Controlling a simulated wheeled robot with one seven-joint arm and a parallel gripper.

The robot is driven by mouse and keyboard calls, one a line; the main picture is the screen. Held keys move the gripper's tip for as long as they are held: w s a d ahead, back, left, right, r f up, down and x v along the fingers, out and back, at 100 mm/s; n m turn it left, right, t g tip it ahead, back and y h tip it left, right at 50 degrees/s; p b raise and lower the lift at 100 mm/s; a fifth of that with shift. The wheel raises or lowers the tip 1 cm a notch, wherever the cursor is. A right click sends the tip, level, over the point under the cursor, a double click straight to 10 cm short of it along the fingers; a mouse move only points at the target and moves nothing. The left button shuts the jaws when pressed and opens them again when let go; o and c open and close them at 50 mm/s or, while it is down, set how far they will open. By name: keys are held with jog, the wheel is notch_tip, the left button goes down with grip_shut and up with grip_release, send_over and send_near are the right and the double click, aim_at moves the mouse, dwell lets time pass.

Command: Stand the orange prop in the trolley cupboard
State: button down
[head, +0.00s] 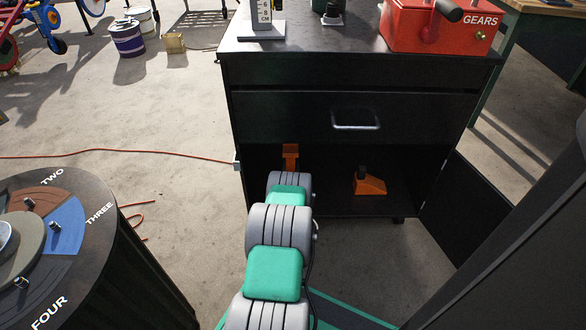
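The trolley cupboard (335,148) is the open lower bay of a black trolley, below a drawer. An upright orange piece with a wider top (290,152) shows just above and beyond the end of my arm, at the left of the opening. I cannot tell whether it stands on the shelf or is held. A second orange object, a wedge shape with a dark knob (369,184), sits on the cupboard floor to the right. My arm reaches into the left of the opening. Its last links hide my gripper and the lower part of the upright orange piece.
The trolley door (463,208) hangs open at the right. The drawer handle (356,120) juts out above the opening. A red GEARS box (440,27) stands on top. A round, labelled table (95,240) is at left. An orange cable (120,152) crosses the floor.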

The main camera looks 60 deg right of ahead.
aim_at(291, 170)
jog(key=shift+w+d+f+b, duration=0.15)
jog(key=shift+f+b, duration=0.3)
jog(key=shift+f, duration=0.75)
jog(key=shift+f, duration=0.1)
jog(key=c, duration=1.4)
grip_release()
jog(key=shift+a+f, duration=0.2)
jog(key=shift+f, duration=0.1)
jog(key=o, duration=0.4)
jog(key=shift+r, duration=0.15)
jog(key=shift+p+v, duration=2.65)
jog(key=shift+v, duration=3.4)
